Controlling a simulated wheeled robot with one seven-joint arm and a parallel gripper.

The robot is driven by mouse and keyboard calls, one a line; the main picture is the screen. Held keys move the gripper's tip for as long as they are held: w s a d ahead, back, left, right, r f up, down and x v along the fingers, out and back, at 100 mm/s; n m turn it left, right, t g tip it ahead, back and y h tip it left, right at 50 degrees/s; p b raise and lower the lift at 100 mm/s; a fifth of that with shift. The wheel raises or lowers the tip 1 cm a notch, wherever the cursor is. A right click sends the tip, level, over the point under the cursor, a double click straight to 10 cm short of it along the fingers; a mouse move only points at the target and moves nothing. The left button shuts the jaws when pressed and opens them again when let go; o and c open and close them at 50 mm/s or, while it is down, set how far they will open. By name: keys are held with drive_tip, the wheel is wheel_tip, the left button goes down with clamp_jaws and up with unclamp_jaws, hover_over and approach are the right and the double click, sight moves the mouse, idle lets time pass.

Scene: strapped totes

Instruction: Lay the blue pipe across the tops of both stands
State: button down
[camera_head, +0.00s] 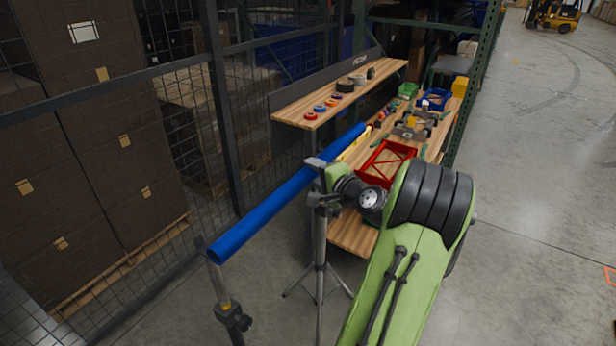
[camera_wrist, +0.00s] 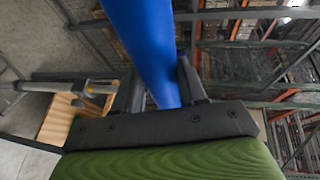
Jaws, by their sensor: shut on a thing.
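The blue pipe (camera_head: 262,212) slants from the near left to the back shelf area in the head view. My gripper (camera_wrist: 160,75) is shut on it in the wrist view, one finger on each side of the pipe (camera_wrist: 145,35). In the head view my gripper is mostly hidden by my green wrist. One stand (camera_head: 222,290) is under the pipe's near end. The other stand (camera_head: 320,235), a tripod, is upright beside my wrist, its top close to the pipe's middle. I cannot tell whether the pipe touches either top. A stand (camera_wrist: 60,87) also shows in the wrist view.
A wooden workbench (camera_head: 350,238) with a red crate (camera_head: 388,163), bins and tools is behind the tripod. A raised shelf (camera_head: 380,74) holds tape rolls near the pipe's far end. A mesh fence (camera_head: 180,130) runs along the left.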

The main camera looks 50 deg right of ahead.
drive_tip(key=shift+w+a+r+p, duration=0.2)
drive_tip(key=shift+w+p, duration=0.1)
drive_tip(key=shift+w, duration=0.4)
drive_tip(key=w+p, duration=0.4)
drive_tip(key=w, duration=0.5)
wheel_tip(320, 180, down, 7)
drive_tip(key=b, duration=0.7)
drive_tip(key=shift+s+a+f, duration=0.2)
drive_tip(key=shift+s+a, duration=0.1)
drive_tip(key=shift+s, duration=0.1)
drive_tip(key=c, duration=0.6)
unclamp_jaws()
drive_tip(key=shift+c, duration=0.2)
drive_tip(key=shift+o, duration=0.5)
drive_tip(key=shift+f, duration=0.1)
drive_tip(key=shift+s, duration=0.1)
